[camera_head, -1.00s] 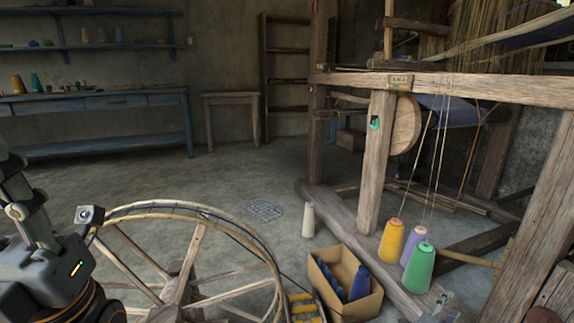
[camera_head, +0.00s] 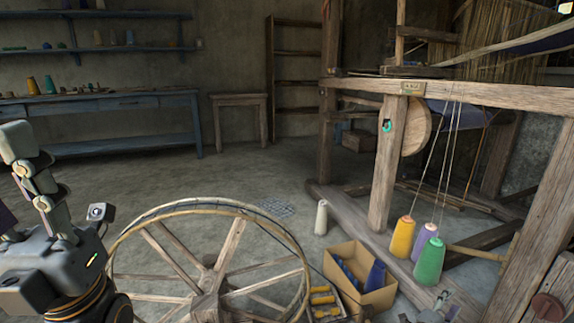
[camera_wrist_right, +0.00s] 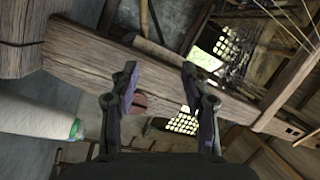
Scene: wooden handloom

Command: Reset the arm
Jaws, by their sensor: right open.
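My right gripper (camera_head: 442,302) shows small at the bottom right of the head view, in front of the green yarn cone (camera_head: 430,262). In the right wrist view my right gripper (camera_wrist_right: 160,85) is open, its two dark fingers apart with nothing between them. A heavy wooden beam (camera_wrist_right: 85,58) crosses behind the fingers; I cannot tell how near it is.
The wooden loom (camera_head: 470,93) fills the right side. A yellow cone (camera_head: 402,238) and a purple cone (camera_head: 425,238) stand by its post. A cardboard box (camera_head: 380,298) and a large spoked wheel (camera_head: 233,246) are in front.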

